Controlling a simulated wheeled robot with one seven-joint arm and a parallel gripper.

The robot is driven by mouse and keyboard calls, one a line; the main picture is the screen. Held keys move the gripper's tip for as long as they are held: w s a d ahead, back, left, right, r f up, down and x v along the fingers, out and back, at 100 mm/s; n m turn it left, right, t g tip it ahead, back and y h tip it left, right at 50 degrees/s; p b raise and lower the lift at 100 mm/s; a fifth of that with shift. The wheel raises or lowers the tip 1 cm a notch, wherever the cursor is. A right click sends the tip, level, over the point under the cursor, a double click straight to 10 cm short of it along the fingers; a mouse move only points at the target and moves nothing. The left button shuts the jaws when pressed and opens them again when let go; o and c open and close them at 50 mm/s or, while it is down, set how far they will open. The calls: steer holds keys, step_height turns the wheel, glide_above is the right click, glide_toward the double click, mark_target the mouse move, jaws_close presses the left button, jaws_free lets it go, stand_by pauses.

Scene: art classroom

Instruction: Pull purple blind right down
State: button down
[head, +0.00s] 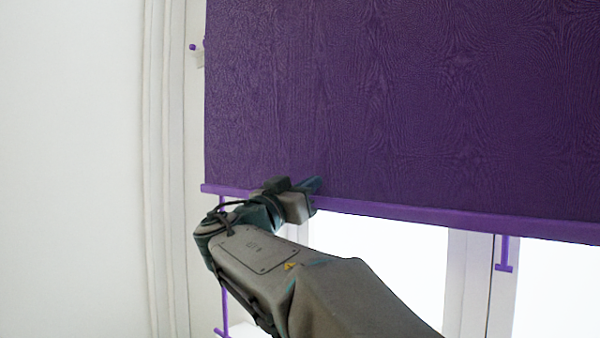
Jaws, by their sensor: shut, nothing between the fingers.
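The purple blind (420,100) hangs over the upper part of the window, its lower edge across the middle of the head view. A lighter purple bar (430,214) runs along that lower edge. My gripper (312,186) is at the bar's left part, in front of the blind's lower edge. It is shut with nothing held; whether it touches the blind I cannot tell. My arm hides part of the bar and the window below. A short purple pull handle (504,254) hangs below the bar at the right.
The bright window pane (385,255) and white frame (466,280) show below the blind. A thin purple rod (222,290) runs down at the left beside my arm. A small purple-tipped bracket (194,48) is on the left frame. A plain white wall (70,170) fills the left.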

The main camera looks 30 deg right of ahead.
steer(key=shift+f, duration=0.95)
